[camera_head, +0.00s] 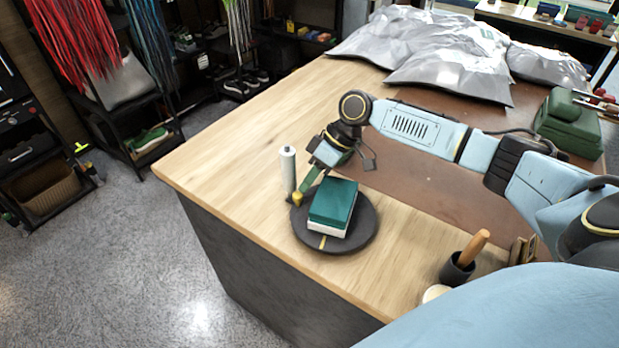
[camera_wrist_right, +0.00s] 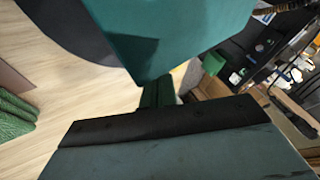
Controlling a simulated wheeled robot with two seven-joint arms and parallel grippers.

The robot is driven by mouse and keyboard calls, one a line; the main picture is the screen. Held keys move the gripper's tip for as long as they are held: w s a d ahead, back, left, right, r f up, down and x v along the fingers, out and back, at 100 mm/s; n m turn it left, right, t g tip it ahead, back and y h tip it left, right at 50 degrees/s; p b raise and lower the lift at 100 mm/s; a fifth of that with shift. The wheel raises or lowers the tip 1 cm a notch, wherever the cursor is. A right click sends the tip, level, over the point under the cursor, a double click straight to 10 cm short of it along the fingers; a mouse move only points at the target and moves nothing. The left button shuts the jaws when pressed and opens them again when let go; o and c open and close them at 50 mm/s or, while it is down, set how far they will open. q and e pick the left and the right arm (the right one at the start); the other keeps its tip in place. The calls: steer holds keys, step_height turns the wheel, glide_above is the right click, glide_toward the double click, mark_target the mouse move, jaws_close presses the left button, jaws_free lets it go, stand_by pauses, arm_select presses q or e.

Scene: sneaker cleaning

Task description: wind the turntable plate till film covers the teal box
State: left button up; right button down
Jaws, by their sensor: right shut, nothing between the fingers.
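The teal box (camera_head: 333,201), teal above with a white lower part, sits on the dark round turntable plate (camera_head: 365,236). A yellow mark shows on the plate's front edge. A white film roll (camera_head: 288,172) stands upright behind the plate to the left; I cannot make out any film on the box. A yellow knob (camera_head: 297,199) is at the plate's left edge. My right gripper (camera_head: 303,190) is shut and empty beside the knob, left of the box; I cannot tell whether it touches either. The right wrist view shows the box (camera_wrist_right: 175,30) close above the fingers (camera_wrist_right: 158,93).
A dark cup with a wooden-handled tool (camera_head: 459,266) stands at the front right. The wooden tabletop (camera_head: 230,150) left of the roll is clear.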

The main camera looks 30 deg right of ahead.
steer(key=shift+a+r+n, duration=0.1)
steer(key=shift+a+n, duration=0.35)
steer(key=shift+n, duration=0.05)
steer(key=shift+s+a+r+g+p, duration=0.1)
steer(key=shift+s+a+g+p, duration=0.2)
steer(key=shift+p, duration=0.35)
steer(key=shift+a+p, duration=0.2)
steer(key=shift+p, duration=0.15)
